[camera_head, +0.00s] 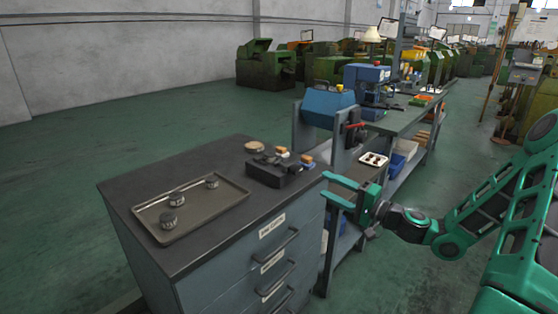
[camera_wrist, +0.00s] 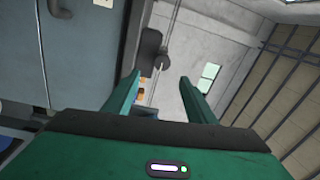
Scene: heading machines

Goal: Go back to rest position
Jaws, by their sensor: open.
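My gripper (camera_head: 340,188) is green and sits just off the right edge of the grey drawer cabinet (camera_head: 215,262). Its two fingers are apart with nothing between them. In the wrist view my gripper (camera_wrist: 160,90) also shows open fingers, with a wall and window beyond them. My green arm reaches in from the right of the head view.
A tray (camera_head: 222,206) with 3 dark round parts lies on the cabinet top. A black block (camera_head: 277,172) and a round disc (camera_head: 254,146) lie near its back edge. A workbench (camera_head: 405,120) with blue machines stands behind. Open floor (camera_head: 170,115) lies at left.

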